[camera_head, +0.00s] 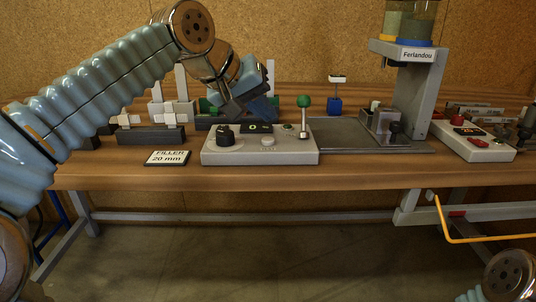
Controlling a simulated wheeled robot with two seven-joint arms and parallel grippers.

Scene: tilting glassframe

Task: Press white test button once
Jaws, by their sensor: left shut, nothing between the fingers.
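A grey control box (218,156) sits near the front edge of the workbench. It has a black knob (225,135), a small display (260,128) and a lever with a green ball (304,101). A pale round button (268,141) is on its front middle; the lettering by it is too small to read. My left gripper (236,110) is shut and empty. It hangs above the back of the box, behind the button in the picture, and seems apart from it. Only a part of my right arm shows at the lower right; its gripper is out of view.
A label reading "FILLER 20 mm" (167,157) lies left of the box. A grey metal plate (350,133) with a clamp (382,121) and a tall "Ferlandou" stand (430,80) are at right. Another control box (490,154) stands further right. Dark blocks (150,134) sit at left.

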